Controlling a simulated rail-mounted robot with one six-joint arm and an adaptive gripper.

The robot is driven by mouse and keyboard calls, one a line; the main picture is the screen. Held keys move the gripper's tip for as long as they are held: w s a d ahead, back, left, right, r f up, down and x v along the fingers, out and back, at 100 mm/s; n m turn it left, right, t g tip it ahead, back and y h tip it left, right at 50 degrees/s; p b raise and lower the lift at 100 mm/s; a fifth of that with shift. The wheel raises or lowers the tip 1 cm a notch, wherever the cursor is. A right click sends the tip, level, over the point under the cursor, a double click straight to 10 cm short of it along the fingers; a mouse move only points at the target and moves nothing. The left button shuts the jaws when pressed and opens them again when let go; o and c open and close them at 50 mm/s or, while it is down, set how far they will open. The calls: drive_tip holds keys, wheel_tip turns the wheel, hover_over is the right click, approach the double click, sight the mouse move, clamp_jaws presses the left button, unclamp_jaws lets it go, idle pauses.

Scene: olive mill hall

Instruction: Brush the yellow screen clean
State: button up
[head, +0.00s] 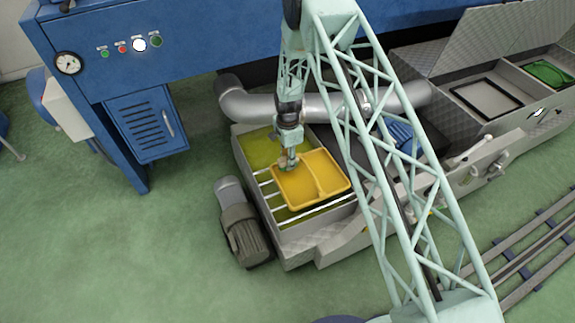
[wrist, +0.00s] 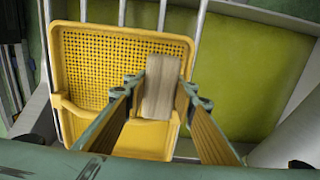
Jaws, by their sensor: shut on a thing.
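The yellow screen (head: 325,172) is a shallow framed tray lying across pale bars over an open metal tank. In the wrist view the screen (wrist: 95,62) shows a perforated mesh panel and a plainer section nearer the lower edge. My gripper (head: 287,162) is above the screen's left part. In the wrist view my gripper (wrist: 161,90) is shut on a wooden brush (wrist: 161,75), seen as a pale block between the fingers, over the screen's right side. The brush's bristles are hidden, so I cannot tell whether they touch the mesh.
The metal tank (head: 241,143) holds yellow-green liquid beneath the bars (head: 285,212). A motor (head: 244,235) sits left of it, and a thick pipe (head: 255,106) runs behind. A blue machine (head: 210,50) stands at the back. An open compartment box (head: 515,75) is at the right.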

drive_tip(key=shift+r+p, duration=0.6)
drive_tip(key=shift+r, duration=1.8)
